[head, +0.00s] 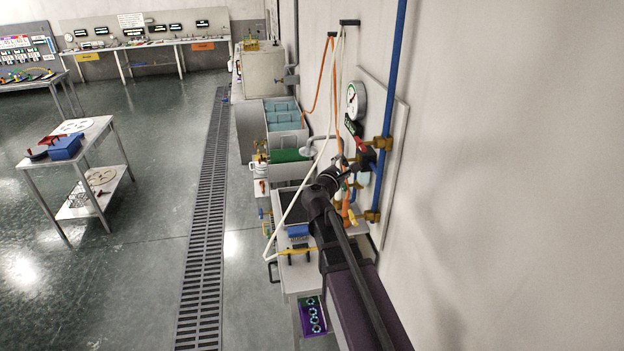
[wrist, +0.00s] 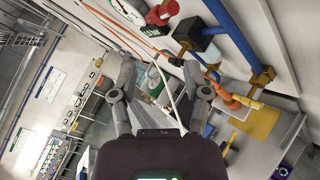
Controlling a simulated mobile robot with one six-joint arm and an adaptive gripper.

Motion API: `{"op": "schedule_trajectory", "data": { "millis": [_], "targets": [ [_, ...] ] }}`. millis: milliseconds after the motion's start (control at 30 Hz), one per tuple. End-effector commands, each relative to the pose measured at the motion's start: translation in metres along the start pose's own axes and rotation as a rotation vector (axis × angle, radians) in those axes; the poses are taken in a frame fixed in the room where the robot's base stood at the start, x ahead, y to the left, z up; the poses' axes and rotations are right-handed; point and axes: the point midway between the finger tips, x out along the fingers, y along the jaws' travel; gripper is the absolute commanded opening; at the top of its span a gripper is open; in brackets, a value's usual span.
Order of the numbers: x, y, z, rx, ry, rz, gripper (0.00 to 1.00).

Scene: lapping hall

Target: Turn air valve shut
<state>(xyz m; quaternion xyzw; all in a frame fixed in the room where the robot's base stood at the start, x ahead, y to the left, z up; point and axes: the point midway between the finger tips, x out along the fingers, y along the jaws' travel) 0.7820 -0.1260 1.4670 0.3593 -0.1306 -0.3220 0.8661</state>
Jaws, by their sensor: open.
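The blue air pipe (head: 389,75) runs down the wall panel, with brass fittings along it. A red handle-like part (head: 362,146), which I take for the air valve's handle, sits beside a brass fitting below the round gauge (head: 356,99). In the wrist view a red part (wrist: 160,13) shows at the top edge, near a black block (wrist: 192,36) and the blue pipe (wrist: 232,30). My gripper (head: 343,174) is just below the red part in the head view. In the wrist view my gripper (wrist: 158,76) is open, with its fingers apart and the red part beyond them.
Orange and white hoses (head: 330,90) hang close to my gripper from wall hooks. A bench with a teal-filled tank (head: 283,112) stands along the wall. A floor grate (head: 205,220) and a small table (head: 98,131) lie left, with open floor around.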

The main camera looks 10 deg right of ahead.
Motion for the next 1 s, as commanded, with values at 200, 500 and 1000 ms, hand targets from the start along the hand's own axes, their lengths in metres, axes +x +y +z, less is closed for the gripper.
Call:
{"op": "schedule_trajectory", "data": {
  "millis": [200, 500, 1000],
  "targets": [
    [0.015, -0.008, -0.034, 0.098, 0.089, 0.021, 0.61],
    [0.028, -0.013, -0.074, 0.248, 0.212, 0.055, 0.61],
    [0.045, -0.013, -0.133, 0.524, 0.408, 0.121, 0.61]
  ]
}}
